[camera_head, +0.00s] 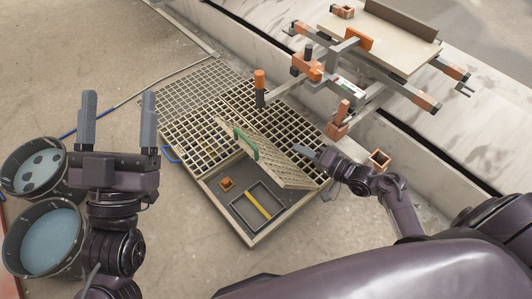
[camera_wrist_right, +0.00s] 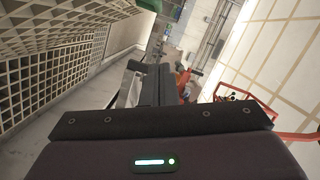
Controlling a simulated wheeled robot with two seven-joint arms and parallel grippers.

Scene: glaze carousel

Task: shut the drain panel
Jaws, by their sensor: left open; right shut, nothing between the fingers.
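The drain panel (camera_head: 283,160) is a tan grid lid standing tilted up over an open pit (camera_head: 222,200) in the grated floor. A green handle (camera_head: 245,143) is on its left part. My right gripper (camera_head: 316,154) is shut and empty beside the panel's right side; I cannot tell whether it touches. In the right wrist view its closed fingers (camera_wrist_right: 155,85) point forward, with a grid surface (camera_wrist_right: 45,62) on the left and a green piece (camera_wrist_right: 149,4) at the top. My left gripper (camera_head: 118,104) is open and empty, left of the grating, away from the panel.
The pit holds a small orange block (camera_head: 227,184) and a yellow bar (camera_head: 258,206) in a dark frame. Two round buckets (camera_head: 42,235) stand at the left. A wheeled frame with a board (camera_head: 385,38) stands at the upper right. An orange-topped post (camera_head: 260,82) stands behind the panel.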

